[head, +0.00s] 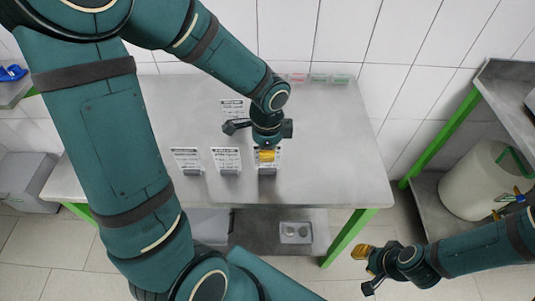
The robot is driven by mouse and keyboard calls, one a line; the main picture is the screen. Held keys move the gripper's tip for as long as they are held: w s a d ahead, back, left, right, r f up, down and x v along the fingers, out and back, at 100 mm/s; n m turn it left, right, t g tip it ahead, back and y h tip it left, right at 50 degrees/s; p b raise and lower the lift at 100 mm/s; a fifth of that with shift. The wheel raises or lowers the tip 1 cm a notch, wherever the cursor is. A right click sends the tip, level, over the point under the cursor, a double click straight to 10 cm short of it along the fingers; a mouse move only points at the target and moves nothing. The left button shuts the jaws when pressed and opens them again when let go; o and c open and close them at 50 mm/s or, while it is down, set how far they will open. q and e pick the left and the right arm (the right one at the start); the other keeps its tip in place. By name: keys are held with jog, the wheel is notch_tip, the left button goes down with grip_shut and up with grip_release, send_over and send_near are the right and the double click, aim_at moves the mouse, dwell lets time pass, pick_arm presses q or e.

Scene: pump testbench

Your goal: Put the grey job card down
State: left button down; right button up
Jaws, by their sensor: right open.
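White-looking cards with dark print stand in small grey holders on the steel table (330,150): a left card (186,157), a middle card (226,157) and a right card (276,163). Another card (232,107) is farther back. I cannot tell by colour which one is the grey job card. My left gripper (267,156) points down at the right card, its yellow fingertip overlapping the card in view and hiding part of it. Whether it grips the card is unclear. My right gripper (364,270) is open and empty, off the table's front right, low in the picture.
Red and green labels (319,78) lie along the table's back edge by the tiled wall. A lower shelf (262,225) holds a small grey box (296,232). A white container (481,180) stands on the right rack. The table's right part is clear.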

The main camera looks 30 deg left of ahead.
pick_arm(q)
jog(key=shift+f, duration=0.45)
jog(key=shift+f, duration=0.15)
jog(key=c, duration=1.1)
grip_release()
jog(key=shift+c, duration=0.2)
jog(key=shift+w+r, duration=0.1)
jog(key=shift+r, duration=0.3)
notch_tip(320, 180, up, 12)
jog(key=p, duration=0.3)
jog(key=shift+f, duration=0.25)
